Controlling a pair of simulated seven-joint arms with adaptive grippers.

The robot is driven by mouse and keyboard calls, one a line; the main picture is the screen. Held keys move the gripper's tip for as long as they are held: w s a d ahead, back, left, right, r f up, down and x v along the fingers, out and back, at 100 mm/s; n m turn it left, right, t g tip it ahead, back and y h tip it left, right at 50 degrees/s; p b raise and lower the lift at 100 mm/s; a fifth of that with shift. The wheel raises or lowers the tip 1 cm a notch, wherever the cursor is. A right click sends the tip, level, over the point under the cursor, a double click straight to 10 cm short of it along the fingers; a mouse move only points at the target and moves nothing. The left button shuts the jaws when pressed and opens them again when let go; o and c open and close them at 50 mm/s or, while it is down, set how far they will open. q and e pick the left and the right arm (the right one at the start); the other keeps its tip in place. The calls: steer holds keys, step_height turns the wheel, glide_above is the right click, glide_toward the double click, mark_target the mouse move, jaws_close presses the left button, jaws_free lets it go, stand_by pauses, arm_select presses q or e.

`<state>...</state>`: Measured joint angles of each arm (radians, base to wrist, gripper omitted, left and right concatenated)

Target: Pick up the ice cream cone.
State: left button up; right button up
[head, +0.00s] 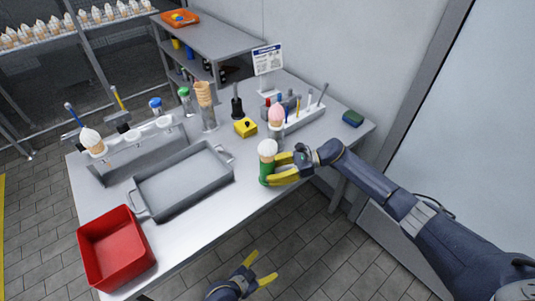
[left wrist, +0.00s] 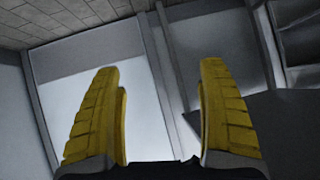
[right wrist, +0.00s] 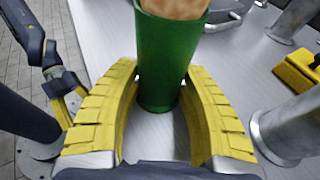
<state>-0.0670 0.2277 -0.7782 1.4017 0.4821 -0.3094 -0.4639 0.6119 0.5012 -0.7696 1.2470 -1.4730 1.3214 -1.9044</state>
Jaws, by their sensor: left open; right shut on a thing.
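A cone with white ice cream (head: 267,148) stands upright in a green cup (head: 265,173) near the table's right front edge. My right gripper (head: 273,169) is shut on the green cup, fingers on either side. In the right wrist view the green cup (right wrist: 168,60) sits between the yellow fingers, with tan cone showing at its top. A pink ice cream cone (head: 277,114) stands behind it, and another white one (head: 91,139) sits in the left rack. My left gripper (head: 262,268) is open and empty, low in front of the table.
A grey tray (head: 185,207) and a red bin (head: 115,245) take up the left front. A yellow block (head: 246,127), a stack of empty cones (head: 204,95) and a green-blue sponge (head: 353,118) stand farther back. The tabletop between tray and green cup is clear.

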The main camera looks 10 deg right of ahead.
mark_target(263, 161)
arm_select(q)
steer(key=d+r+m+h, duration=0.3)
steer(key=d+r, duration=0.5)
steer(key=r, duration=0.3)
steer(key=w+r+t+h, duration=0.25)
steer(key=w+r, duration=0.25)
steer(key=r, duration=0.8)
steer(key=w+r+t+h, duration=0.1)
steer(key=w+r+t, duration=0.25)
steer(key=r, duration=0.95)
steer(key=w+a+n+y, duration=0.3)
steer(key=w+a+n, duration=0.3)
steer(key=a, duration=0.4)
steer(key=shift+n+t, duration=0.3)
steer(key=shift+n, duration=0.3)
steer(key=shift+r+x, duration=0.2)
steer(key=shift+x, duration=5)
steer(key=shift+s+d, duration=0.1)
steer(key=shift+c, duration=0.2)
steer(key=c, duration=1)
